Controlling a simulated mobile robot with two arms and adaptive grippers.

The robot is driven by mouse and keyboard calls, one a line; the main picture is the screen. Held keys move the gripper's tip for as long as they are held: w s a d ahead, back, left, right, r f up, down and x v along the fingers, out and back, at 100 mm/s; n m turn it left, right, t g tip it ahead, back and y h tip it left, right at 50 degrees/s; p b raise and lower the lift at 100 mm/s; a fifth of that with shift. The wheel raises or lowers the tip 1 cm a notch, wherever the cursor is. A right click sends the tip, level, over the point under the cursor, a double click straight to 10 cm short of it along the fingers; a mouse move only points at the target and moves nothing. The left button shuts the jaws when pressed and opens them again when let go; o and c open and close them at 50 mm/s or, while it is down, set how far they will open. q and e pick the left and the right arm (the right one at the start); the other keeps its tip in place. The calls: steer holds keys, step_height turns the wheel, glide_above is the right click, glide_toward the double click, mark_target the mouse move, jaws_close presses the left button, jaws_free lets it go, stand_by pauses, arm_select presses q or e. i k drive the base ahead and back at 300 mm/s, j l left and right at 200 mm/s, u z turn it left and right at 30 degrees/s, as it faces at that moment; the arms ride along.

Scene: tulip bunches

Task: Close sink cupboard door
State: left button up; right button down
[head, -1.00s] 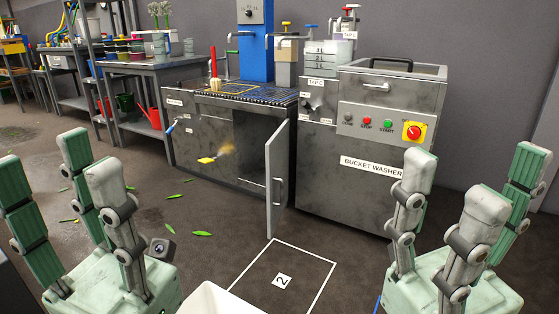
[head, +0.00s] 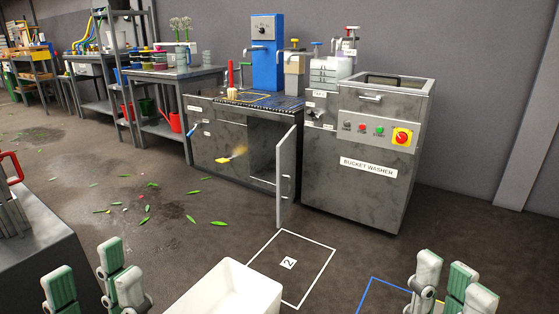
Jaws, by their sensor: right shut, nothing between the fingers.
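The sink cupboard is the grey metal cabinet (head: 222,136) under the sink top with the blue unit. Its door (head: 288,165) stands wide open, swung out toward me, hinged on the right side of the dark opening (head: 262,150). A vertical handle (head: 284,186) shows on the door. My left gripper (head: 88,280) is at the lower left edge, open and empty, partly cut off by the frame. My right gripper (head: 446,282) is at the lower right, shut and empty, also partly cut off. Both are well short of the door.
The bucket washer (head: 372,185) stands right of the door. A white bin (head: 228,292) is on the floor in front of me, beside a white-outlined square marked 2 (head: 288,262). A grey bench (head: 38,262) is at the left. Leaves lie on the floor between.

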mark_target(285, 149)
steer(key=i+u, duration=0.1)
steer(key=u, duration=0.3)
steer(key=l+u, duration=0.15)
steer(key=u, duration=0.25)
steer(key=i+l+u, duration=0.1)
steer(key=u, duration=0.3)
steer(key=i+l, duration=0.15)
steer(key=l, duration=0.25)
steer(key=i+l, duration=0.2)
steer(key=l, duration=0.15)
steer(key=i+l, duration=0.15)
steer(key=l, duration=0.25)
steer(key=i+l, duration=0.2)
steer(key=l, duration=0.2)
steer(key=i+l, duration=0.15)
steer(key=l, duration=0.25)
steer(key=i+l, duration=0.2)
steer(key=l, duration=0.15)
steer(key=i+l, duration=0.15)
steer(key=l, duration=0.25)
steer(key=i+l, duration=0.2)
steer(key=l, duration=0.2)
